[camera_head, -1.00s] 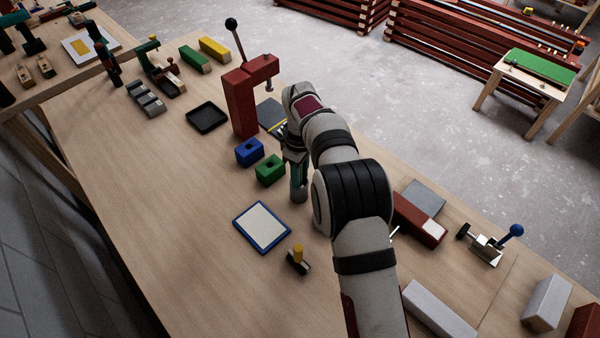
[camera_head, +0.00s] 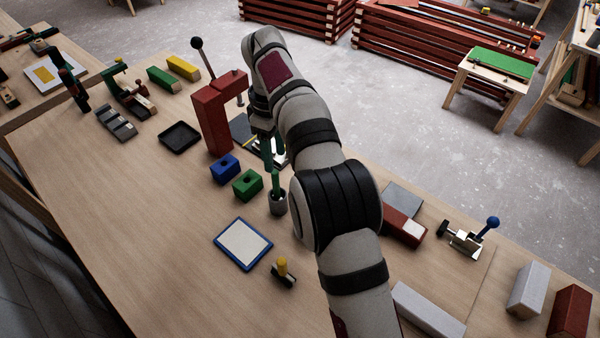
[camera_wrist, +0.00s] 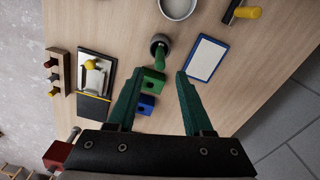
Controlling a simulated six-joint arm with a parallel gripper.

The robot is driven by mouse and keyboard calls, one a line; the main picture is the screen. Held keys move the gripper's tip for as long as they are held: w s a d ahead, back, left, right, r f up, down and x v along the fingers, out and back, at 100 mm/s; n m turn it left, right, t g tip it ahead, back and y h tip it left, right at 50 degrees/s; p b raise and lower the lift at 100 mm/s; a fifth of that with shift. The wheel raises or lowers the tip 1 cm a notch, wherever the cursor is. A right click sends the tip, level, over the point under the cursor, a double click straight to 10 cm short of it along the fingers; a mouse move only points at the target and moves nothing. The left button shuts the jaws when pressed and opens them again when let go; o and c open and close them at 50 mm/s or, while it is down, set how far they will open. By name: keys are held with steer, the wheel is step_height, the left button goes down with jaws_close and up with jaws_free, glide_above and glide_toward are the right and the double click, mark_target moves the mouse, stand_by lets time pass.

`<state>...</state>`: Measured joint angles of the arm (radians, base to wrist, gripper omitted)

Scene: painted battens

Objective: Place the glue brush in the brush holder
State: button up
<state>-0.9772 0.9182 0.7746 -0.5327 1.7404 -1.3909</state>
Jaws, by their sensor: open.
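The glue brush, seen as a green handle (camera_head: 275,182), stands in the grey brush holder (camera_head: 278,204), its lower end hidden inside the cup. In the wrist view the green handle (camera_wrist: 161,58) rises out of the round holder (camera_wrist: 157,40) and leans a little. My gripper (camera_wrist: 157,76) is open, with its two green fingers wide apart and nothing between them. In the head view my gripper (camera_head: 271,158) is just above the handle, partly hidden by my arm. The fingers look clear of the handle in the wrist view.
Green (camera_head: 247,184) and blue (camera_head: 225,168) holed blocks stand left of the holder. A tall red clamp stand (camera_head: 212,120) rises behind them. A blue-framed panel (camera_head: 243,244) and a yellow-handled tool (camera_head: 284,270) lie in front. A grey bowl (camera_wrist: 178,8) is near the holder.

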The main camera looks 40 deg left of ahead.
steer(key=d+r+m, duration=0.5)
steer(key=d+m, duration=0.2)
steer(key=d, duration=0.7)
steer(key=d+r+m, duration=0.4)
steer(key=d+m, duration=0.2)
steer(key=d, duration=0.7)
steer(key=s+d+f+m+y, duration=0.1)
steer(key=s+d+f+m, duration=0.2)
steer(key=s+d+m, duration=0.3)
steer(key=s+d+f+m, duration=0.3)
steer(key=s+d+m, duration=0.4)
steer(key=s, duration=0.4)
steer(key=shift+s+d+m+y, duration=0.15)
steer(key=shift+d+m+y, duration=0.2)
steer(key=shift+d, duration=0.3)
